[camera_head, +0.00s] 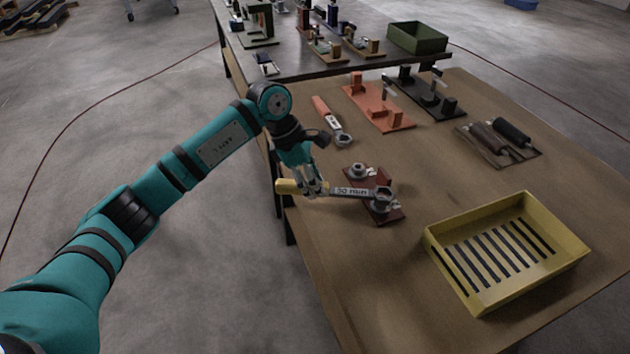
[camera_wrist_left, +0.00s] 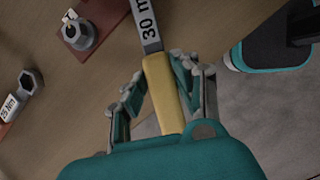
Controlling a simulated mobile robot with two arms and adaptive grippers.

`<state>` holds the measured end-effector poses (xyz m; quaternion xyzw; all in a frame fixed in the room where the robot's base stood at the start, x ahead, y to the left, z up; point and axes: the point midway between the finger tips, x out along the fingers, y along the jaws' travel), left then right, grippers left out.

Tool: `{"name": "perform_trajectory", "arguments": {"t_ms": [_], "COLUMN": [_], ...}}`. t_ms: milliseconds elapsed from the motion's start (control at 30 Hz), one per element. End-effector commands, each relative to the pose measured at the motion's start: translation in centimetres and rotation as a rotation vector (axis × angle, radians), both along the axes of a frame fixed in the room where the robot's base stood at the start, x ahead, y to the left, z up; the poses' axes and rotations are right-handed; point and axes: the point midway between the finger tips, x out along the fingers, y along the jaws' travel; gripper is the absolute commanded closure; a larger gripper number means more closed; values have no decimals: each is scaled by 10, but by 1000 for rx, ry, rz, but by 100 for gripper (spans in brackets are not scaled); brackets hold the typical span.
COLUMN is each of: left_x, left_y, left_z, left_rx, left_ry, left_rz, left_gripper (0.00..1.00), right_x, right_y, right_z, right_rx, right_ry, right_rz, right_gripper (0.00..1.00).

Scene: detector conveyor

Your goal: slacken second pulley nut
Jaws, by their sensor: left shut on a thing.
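My left gripper (camera_head: 314,188) is shut on the yellow handle of a spanner (camera_head: 352,191) marked "30 mm". In the left wrist view the yellow handle (camera_wrist_left: 163,88) lies between the two fingers. The spanner points right, and its head is over or around the nearer pulley nut (camera_head: 381,205) on a dark red plate (camera_head: 398,213). I cannot tell whether it is seated on the nut. The farther nut (camera_head: 358,171) stands free on the same plate and also shows in the left wrist view (camera_wrist_left: 79,34). The spanner's head is outside the left wrist view.
An orange-handled wrench (camera_head: 328,116) lies behind the plate. A yellow slotted crate (camera_head: 478,214) stands at the front right. Orange (camera_head: 371,105) and black (camera_head: 425,97) fixtures and two dark rollers (camera_head: 497,142) are farther back. The front left of the table is bare.

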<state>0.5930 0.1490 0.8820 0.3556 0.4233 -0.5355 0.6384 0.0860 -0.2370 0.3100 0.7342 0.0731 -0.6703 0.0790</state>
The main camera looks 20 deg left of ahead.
Motion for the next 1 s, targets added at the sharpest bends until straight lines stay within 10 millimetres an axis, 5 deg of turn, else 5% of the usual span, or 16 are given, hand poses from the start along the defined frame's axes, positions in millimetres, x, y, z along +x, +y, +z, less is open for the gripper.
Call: {"name": "perform_trajectory", "arguments": {"t_ms": [900, 933, 1000], "left_x": [1, 1, 1], "left_y": [0, 0, 0], "left_z": [-23, -23, -22], "left_rx": [-1, -2, -2], "left_ry": [-2, -2, -2], "left_rz": [1, 1, 1], "left_gripper": [100, 72, 82], "right_x": [0, 0, 0], "right_y": [2, 2, 2], "right_z": [-21, -20, -19], "right_rx": [2, 2, 3], "right_ry": [-1, -1, 0], "right_rz": [-1, -1, -1], "right_gripper": [60, 60, 60]}}
